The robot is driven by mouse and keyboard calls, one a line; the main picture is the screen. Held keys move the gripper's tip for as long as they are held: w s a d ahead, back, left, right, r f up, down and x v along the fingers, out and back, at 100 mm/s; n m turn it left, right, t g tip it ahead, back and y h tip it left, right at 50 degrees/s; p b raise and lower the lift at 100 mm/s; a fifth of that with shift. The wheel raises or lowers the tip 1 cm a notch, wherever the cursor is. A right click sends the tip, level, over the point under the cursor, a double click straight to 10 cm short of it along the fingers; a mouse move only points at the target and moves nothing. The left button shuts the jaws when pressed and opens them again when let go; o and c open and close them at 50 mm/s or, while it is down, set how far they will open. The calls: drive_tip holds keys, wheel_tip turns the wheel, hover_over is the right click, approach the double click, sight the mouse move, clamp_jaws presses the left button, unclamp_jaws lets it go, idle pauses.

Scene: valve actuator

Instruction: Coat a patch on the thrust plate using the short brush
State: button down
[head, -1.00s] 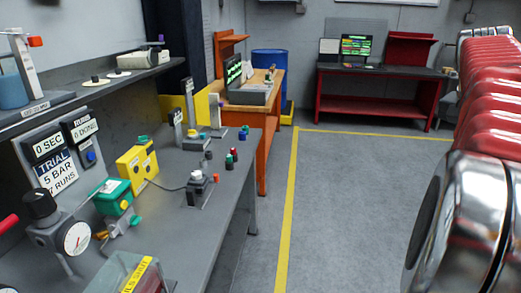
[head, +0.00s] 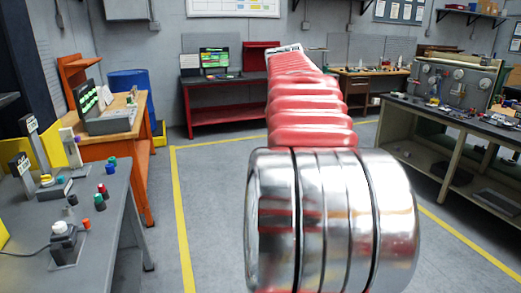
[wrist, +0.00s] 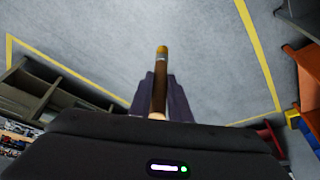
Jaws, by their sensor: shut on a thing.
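My gripper (wrist: 161,92) shows in the wrist view with its dark fingers closed on a short brush (wrist: 160,82). The brush has a brown handle, a pale metal band and a yellow-orange tip that points away from my wrist. Only grey floor shows beyond the tip, and the brush touches nothing else that I can see. In the head view my red and chrome arm reaches straight ahead, and the gripper and brush cannot be made out. I cannot pick out the thrust plate in either view.
A grey bench (head: 120,215) with small bottles and devices stands at the left, with an orange desk (head: 125,145) behind it. A red table (head: 228,115) stands at the back. A dark-topped bench (head: 455,118) with parts and a gauge panel stands at the right. The yellow-lined floor is clear.

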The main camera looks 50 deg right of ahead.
drive_tip(key=w+a+f+n+t+y, duration=0.1)
drive_tip(key=w+a+f+n, duration=0.3)
drive_tip(key=w+a+f, duration=0.5)
drive_tip(key=w+a+f+n+t+y, duration=0.15)
drive_tip(key=w+a+f+n, duration=0.25)
drive_tip(key=w+a+f, duration=0.65)
drive_tip(key=w+a+f+n, duration=0.1)
drive_tip(key=a+f, duration=0.3)
drive_tip(key=a, duration=0.4)
drive_tip(key=w+a+f+n+t+y, duration=0.1)
drive_tip(key=a+f+n, duration=0.3)
drive_tip(key=a, duration=0.5)
drive_tip(key=w+a+f+n+y, duration=0.1)
drive_tip(key=w+a+f+n, duration=0.2)
drive_tip(key=a, duration=0.6)
wheel_tip(320, 180, down, 2)
drive_tip(key=shift+a+f, duration=0.15)
drive_tip(key=shift+f, duration=0.05)
drive_tip(key=shift+s+t, duration=0.1)
drive_tip(key=shift+t, duration=0.15)
